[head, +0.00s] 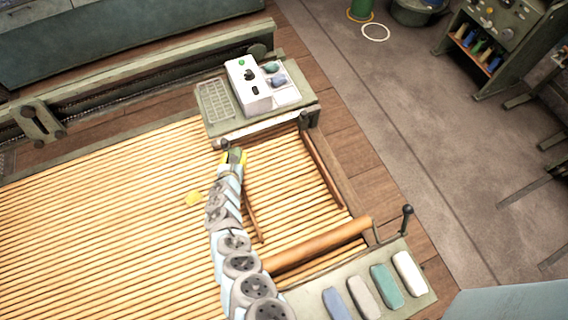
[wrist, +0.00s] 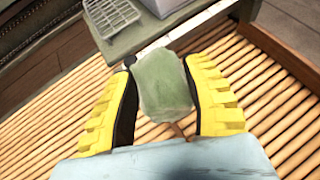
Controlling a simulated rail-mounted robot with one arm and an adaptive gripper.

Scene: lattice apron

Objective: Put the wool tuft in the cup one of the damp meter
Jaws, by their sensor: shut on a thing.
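My gripper (head: 235,157) is over the wooden slats, just in front of the green shelf. Its yellow fingers are shut on a grey-green wool tuft (wrist: 162,86), seen clearly between them in the wrist view. The white damp meter (head: 241,75) stands on the shelf, beyond my gripper and a little right. Its right side has cup places with a dark green lump (head: 271,68) and a blue-grey lump (head: 279,82). I cannot read which cup is one. Only the damp meter's lower edge (wrist: 166,5) shows in the wrist view.
A wire rack (head: 214,100) lies on the shelf (head: 304,98) left of the damp meter. A wooden roller (head: 318,246) and a panel with several coloured pads (head: 385,285) are at lower right. A black-knobbed post stands near the shelf's front edge.

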